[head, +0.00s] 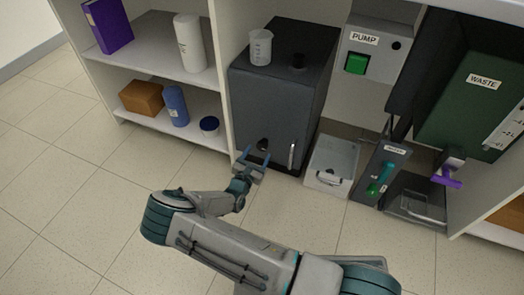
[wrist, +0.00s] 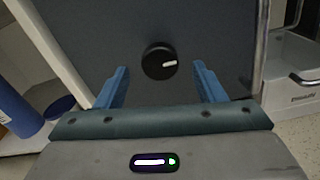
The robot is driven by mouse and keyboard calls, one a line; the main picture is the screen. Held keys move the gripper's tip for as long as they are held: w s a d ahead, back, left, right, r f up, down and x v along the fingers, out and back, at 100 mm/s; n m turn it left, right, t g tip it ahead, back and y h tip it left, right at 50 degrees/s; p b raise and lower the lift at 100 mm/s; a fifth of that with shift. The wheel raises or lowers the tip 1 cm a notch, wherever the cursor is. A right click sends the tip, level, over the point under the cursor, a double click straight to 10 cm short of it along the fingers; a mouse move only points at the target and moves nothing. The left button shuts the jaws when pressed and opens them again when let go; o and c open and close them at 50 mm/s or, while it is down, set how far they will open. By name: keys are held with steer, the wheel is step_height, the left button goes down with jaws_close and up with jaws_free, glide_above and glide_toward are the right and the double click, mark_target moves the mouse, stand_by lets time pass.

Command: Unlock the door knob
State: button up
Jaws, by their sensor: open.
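The door knob (wrist: 158,61) is a round black knob with a white mark pointing right in the wrist view. It sits low on the left of the dark grey cabinet door (head: 268,118), and shows small in the head view (head: 263,145). My gripper (wrist: 160,88) is open, its two blue fingers on either side of the knob in the picture, with nothing between them. In the head view my gripper (head: 254,158) is just in front of the knob. I cannot tell how far the fingertips are from the door. A vertical metal handle (head: 292,155) is on the door's right side.
A beaker (head: 260,47) stands on the cabinet. A grey bin (head: 331,166) is on the right, below the pump panel (head: 377,52). A shelf at left holds a blue bottle (head: 175,105) and a brown box (head: 142,97). The floor in front is clear.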

mark_target(261, 148)
steer(key=shift+b+x, duration=0.65)
steer(key=shift+x, duration=1.6)
steer(key=shift+c, duration=0.3)
steer(key=c, duration=0.9)
